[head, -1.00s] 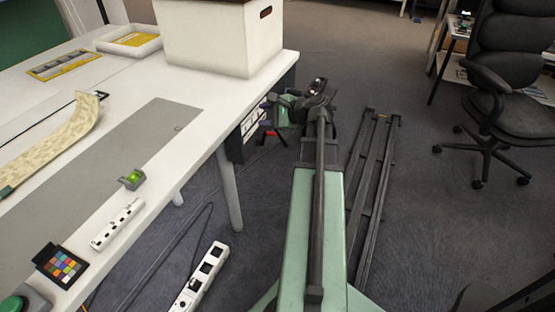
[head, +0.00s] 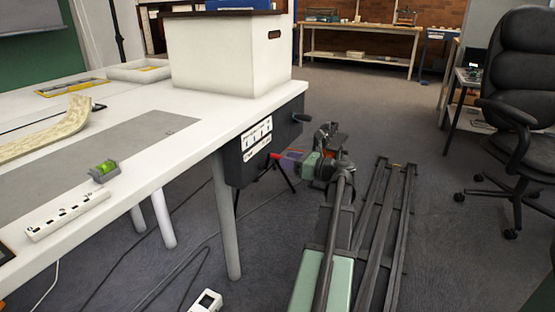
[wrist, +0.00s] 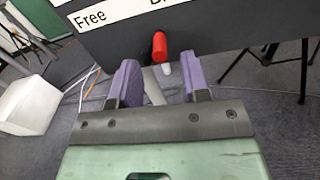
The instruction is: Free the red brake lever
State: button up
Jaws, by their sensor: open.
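The red brake lever (wrist: 160,46) hangs at the lower edge of a dark panel (wrist: 190,28) in the wrist view. The panel's label (wrist: 92,17) reads "Free" at the left; the rest is cut off. My gripper (wrist: 161,70) is open, with its two purple fingers apart. The red knob shows between and just beyond the fingertips, not gripped. In the head view, the panel (head: 265,138) is under the table's right end. The red lever (head: 275,156) sticks out below its label, close to my gripper (head: 291,156).
The white table (head: 150,165) carries a large box (head: 225,55) above the panel. Thin black stand legs (wrist: 304,70) are at the right in the wrist view. A white box (wrist: 28,105) is at the left. An office chair (head: 515,110) stands at the far right.

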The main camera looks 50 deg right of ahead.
aim_at(278, 157)
jog(key=w, duration=0.4)
jog(key=shift+w+a, duration=0.1)
jog(key=shift+a, duration=0.25)
grip_shut()
